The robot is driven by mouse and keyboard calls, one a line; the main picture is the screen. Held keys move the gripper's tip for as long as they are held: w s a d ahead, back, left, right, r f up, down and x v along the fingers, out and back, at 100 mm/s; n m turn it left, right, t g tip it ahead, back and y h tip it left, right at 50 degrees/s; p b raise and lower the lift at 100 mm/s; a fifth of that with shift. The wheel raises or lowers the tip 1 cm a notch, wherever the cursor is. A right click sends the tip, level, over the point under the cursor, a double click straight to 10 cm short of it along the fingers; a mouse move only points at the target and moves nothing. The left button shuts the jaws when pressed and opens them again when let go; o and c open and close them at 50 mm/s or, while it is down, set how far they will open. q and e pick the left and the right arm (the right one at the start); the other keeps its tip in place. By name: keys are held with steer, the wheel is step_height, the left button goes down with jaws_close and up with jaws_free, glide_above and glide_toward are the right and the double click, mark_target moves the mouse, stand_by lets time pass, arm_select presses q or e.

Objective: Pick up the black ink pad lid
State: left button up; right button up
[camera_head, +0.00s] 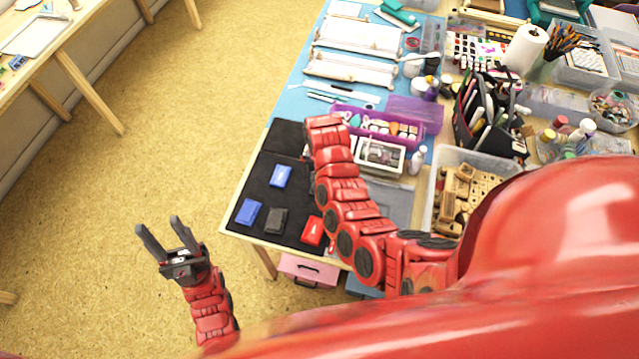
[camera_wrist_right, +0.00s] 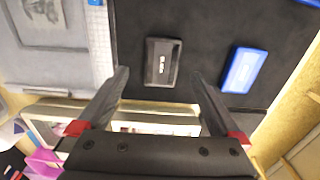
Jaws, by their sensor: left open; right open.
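In the right wrist view a small black rectangular piece with pale lettering, which looks like the black ink pad lid (camera_wrist_right: 162,62), lies flat on the black mat (camera_wrist_right: 205,35). My right gripper (camera_wrist_right: 160,74) is open and empty, its two fingers pointing toward the lid, one on each side in the picture; I cannot tell the height between them. In the head view my right arm hides this gripper and the piece. Another dark pad piece (camera_head: 277,220) lies near the mat's front edge. My left gripper (camera_head: 158,223) is open and empty over the floor, left of the table.
Two blue pad pieces (camera_head: 281,176) (camera_head: 248,211) and a red one (camera_head: 312,231) lie on the mat. One blue piece (camera_wrist_right: 244,70) is right of the lid in the wrist view.

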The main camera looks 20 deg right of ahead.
steer(key=shift+a+f+p, duration=0.15)
steer(key=shift+f+p, duration=0.55)
steer(key=shift+f, duration=1.15)
steer(key=shift+c, duration=0.2)
steer(key=c, duration=1.4)
steer(key=shift+o, duration=0.2)
steer(key=shift+r, duration=0.1)
